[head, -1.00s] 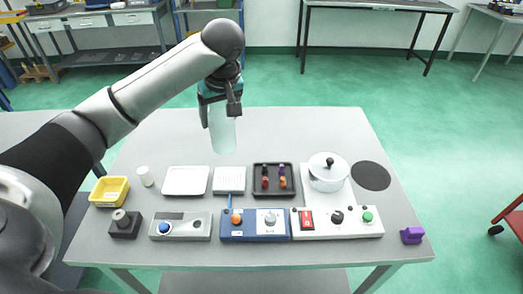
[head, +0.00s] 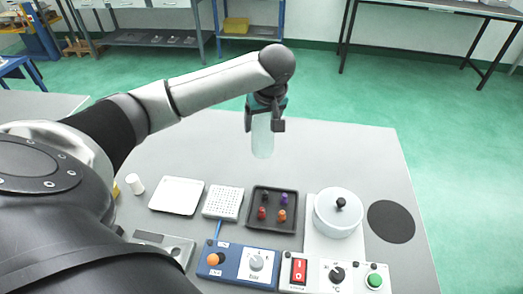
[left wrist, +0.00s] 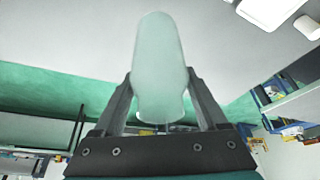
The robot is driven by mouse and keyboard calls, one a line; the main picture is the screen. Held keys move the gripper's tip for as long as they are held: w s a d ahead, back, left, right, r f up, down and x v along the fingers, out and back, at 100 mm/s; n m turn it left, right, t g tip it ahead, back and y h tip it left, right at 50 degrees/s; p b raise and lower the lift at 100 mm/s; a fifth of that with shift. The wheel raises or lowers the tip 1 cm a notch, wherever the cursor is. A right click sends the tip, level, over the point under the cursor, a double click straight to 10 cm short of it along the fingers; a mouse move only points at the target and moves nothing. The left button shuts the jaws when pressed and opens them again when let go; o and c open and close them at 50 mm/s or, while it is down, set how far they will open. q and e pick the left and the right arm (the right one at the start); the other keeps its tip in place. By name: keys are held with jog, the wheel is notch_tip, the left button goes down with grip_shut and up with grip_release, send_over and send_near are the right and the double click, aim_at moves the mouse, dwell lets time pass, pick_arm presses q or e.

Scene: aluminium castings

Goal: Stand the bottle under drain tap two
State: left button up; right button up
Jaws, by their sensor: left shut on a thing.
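My left gripper (head: 264,122) is shut on a pale, translucent bottle (head: 262,142). In the head view the bottle hangs upright below the gripper, over the far part of the grey table (head: 340,150), and it looks clear of the top. In the left wrist view the bottle (left wrist: 160,65) shows between the two fingers of my gripper (left wrist: 160,88). I see no drain tap in either view. My right gripper is not in view.
A white pot (head: 338,222), a dark round pad (head: 391,221), a dark tray (head: 291,224) with coloured pegs, a white tray (head: 176,208), a white perforated block (head: 223,214), a white cylinder (head: 135,184) and control boxes (head: 243,262) stand on the table.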

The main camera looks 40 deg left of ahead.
aim_at(262, 146)
pick_arm(q)
notch_tip(262, 146, down, 8)
jog(key=shift+f+b, duration=0.2)
jog(key=shift+b, duration=0.3)
notch_tip(262, 146, down, 4)
jog(key=shift+w+r+b, duration=0.1)
jog(key=shift+b, duration=0.25)
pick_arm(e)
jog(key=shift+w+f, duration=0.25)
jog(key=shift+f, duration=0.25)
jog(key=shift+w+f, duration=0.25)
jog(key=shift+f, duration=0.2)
pick_arm(q)
jog(key=o, duration=1.3)
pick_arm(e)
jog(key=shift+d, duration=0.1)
